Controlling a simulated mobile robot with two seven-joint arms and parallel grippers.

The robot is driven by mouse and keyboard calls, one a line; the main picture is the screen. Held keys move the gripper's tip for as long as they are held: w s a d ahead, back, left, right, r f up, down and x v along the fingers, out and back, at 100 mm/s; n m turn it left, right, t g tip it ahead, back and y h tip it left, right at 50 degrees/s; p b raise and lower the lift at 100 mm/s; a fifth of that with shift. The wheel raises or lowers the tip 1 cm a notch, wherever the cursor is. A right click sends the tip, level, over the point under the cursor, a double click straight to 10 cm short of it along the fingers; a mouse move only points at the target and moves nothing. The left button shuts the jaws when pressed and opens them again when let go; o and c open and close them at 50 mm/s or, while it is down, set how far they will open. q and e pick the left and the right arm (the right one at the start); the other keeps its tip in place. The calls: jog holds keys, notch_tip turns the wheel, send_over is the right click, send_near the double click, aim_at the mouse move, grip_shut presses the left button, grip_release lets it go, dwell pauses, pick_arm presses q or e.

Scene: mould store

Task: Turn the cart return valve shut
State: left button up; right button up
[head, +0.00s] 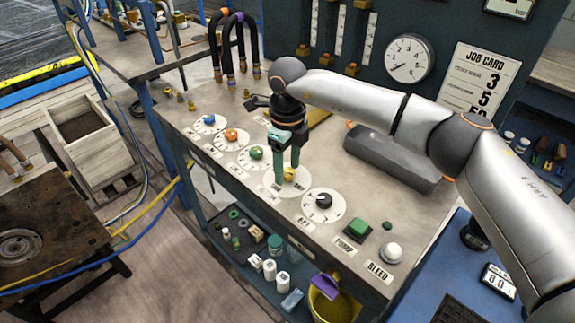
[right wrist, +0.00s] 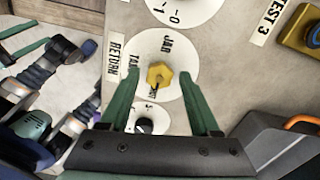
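The valve knob is yellow (head: 289,174) on a white round dial, in the front row of the bench; it also shows in the right wrist view (right wrist: 159,75). The label beside its dial reads RETURN. A dark pointer mark is on the knob's lower side in the wrist view; the dial words are partly hidden. My right gripper (head: 287,164) points down over this dial. Its green fingers (right wrist: 159,88) are apart, one on each side of the knob, with gaps showing. My left gripper is outside the head view; green strips and dark parts at the wrist view's left edge may belong to it.
Blue (head: 209,119), orange (head: 231,135) and green (head: 255,153) knobs stand left of the yellow one. A black knob (head: 323,200) is close on its right, then a green button (head: 357,229). A grey tray (head: 390,160) lies behind.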

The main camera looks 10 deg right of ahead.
aim_at(288, 172)
jog(key=shift+o, duration=0.4)
jog(key=shift+f, duration=0.1)
notch_tip(288, 172, up, 13)
jog(key=shift+f, duration=0.2)
